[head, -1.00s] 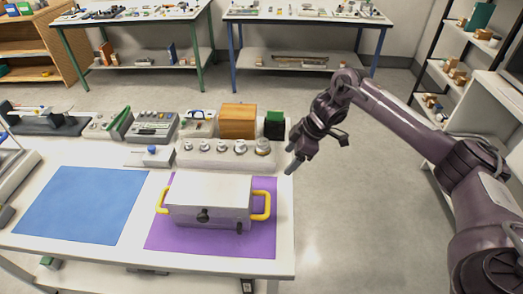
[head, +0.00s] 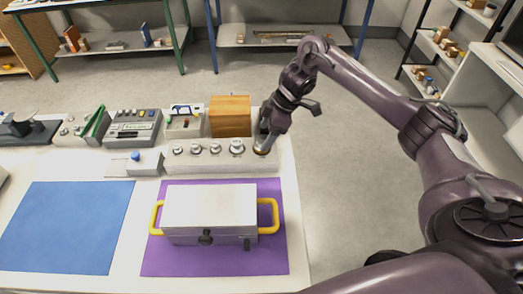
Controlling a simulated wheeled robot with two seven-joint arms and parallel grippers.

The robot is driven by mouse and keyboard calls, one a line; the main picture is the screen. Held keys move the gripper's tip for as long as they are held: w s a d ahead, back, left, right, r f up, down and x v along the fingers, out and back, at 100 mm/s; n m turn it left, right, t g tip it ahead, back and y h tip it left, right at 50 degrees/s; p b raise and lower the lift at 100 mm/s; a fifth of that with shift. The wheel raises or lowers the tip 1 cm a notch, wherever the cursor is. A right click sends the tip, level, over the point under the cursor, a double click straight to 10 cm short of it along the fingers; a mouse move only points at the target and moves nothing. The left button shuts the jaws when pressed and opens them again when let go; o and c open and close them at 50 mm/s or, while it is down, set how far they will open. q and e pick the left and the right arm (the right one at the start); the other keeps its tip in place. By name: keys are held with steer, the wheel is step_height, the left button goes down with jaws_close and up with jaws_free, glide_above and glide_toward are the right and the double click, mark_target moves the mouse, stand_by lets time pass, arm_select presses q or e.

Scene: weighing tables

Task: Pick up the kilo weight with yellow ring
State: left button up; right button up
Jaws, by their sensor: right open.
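A pale grey rack (head: 210,160) with a row of several metal weights stands on the white table behind the purple mat. The weight at its right end (head: 261,151) shows a yellowish band low down; I take it for the kilo weight with yellow ring. My right gripper (head: 264,139) points down over this weight and hides most of it. It is open, with its fingertips at the weight's top; I cannot tell whether they touch it. My left gripper is out of view.
A white case (head: 210,205) with yellow handles sits on the purple mat (head: 160,262). A blue mat (head: 66,225) lies left of it, bare. A wooden box (head: 231,116) stands close behind the rack. Instruments (head: 138,127) line the back. Floor (head: 340,190) is clear right of the table.

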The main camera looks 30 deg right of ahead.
mark_target(262, 138)
steer(key=x, duration=0.3)
steer(key=shift+d, duration=0.15)
steer(key=shift+w+f, duration=0.2)
steer(key=shift+f, duration=0.35)
jaws_close()
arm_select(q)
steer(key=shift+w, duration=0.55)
arm_select(e)
steer(key=shift+w+r, duration=0.15)
